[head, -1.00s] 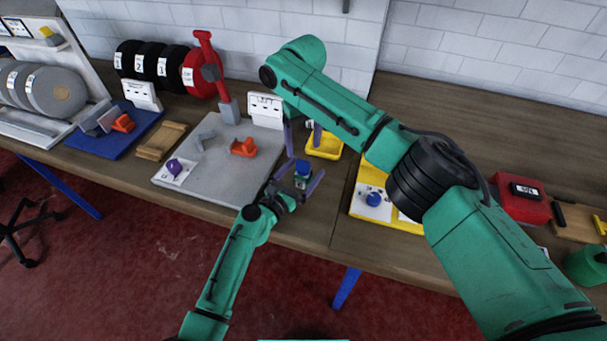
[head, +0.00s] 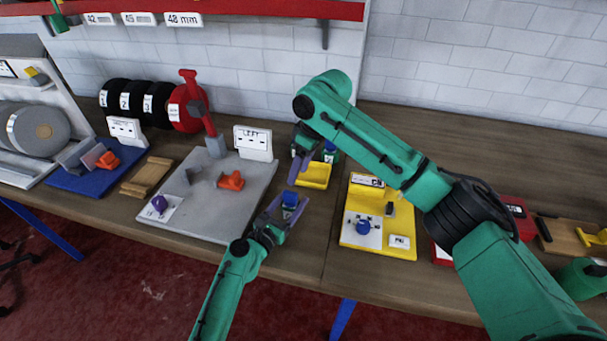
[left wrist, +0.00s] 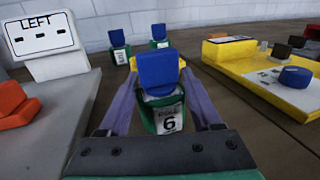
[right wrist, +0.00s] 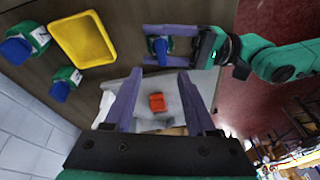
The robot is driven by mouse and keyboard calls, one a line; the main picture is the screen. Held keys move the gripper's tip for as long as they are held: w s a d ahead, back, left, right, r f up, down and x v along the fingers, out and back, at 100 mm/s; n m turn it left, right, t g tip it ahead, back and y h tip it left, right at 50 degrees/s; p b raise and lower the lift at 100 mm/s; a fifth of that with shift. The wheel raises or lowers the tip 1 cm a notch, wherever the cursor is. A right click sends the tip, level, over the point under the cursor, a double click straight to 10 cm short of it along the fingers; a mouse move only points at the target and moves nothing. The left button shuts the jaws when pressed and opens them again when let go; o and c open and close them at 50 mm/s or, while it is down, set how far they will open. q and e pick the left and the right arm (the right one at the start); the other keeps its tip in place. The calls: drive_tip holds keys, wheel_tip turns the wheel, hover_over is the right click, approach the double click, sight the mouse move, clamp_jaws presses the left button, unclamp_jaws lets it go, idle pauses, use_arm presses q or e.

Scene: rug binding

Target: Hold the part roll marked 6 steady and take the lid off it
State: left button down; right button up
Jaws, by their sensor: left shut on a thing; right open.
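The part roll marked 6 (left wrist: 168,118) is a green container with a white label and a blue lid (left wrist: 157,72) on top. It stands upright. My left gripper (head: 285,207) is shut on its green body, one finger on each side, as the left wrist view (left wrist: 155,105) shows. The blue lid also shows in the head view (head: 290,198) and in the right wrist view (right wrist: 160,45). My right gripper (head: 300,163) is open and empty, above and behind the roll beside the yellow tray (head: 313,183).
Two similar blue-lidded rolls (left wrist: 117,45) (left wrist: 159,38) stand behind. A grey board (head: 195,215) with an orange part (head: 231,181) lies left. A yellow board (head: 352,238) with a blue round piece (head: 363,227) lies right. Bare wood shows between the boards.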

sight(291, 193)
use_arm(q)
drive_tip(key=shift+d, duration=0.2)
drive_tip(key=shift+s, duration=0.1)
drive_tip(key=shift+a, duration=0.15)
use_arm(e)
drive_tip(key=f+n, duration=0.1)
drive_tip(key=f, duration=0.2)
drive_tip(key=a+f+n, duration=0.1)
drive_tip(key=f, duration=0.2)
drive_tip(key=a+f+n+y, duration=0.1)
drive_tip(key=f, duration=0.2)
drive_tip(key=shift+w+a+t, duration=0.1)
drive_tip(key=shift+a+t, duration=0.15)
drive_tip(key=shift+t, duration=0.05)
clamp_jaws()
drive_tip(key=shift+r, duration=0.1)
drive_tip(key=shift+r, duration=1)
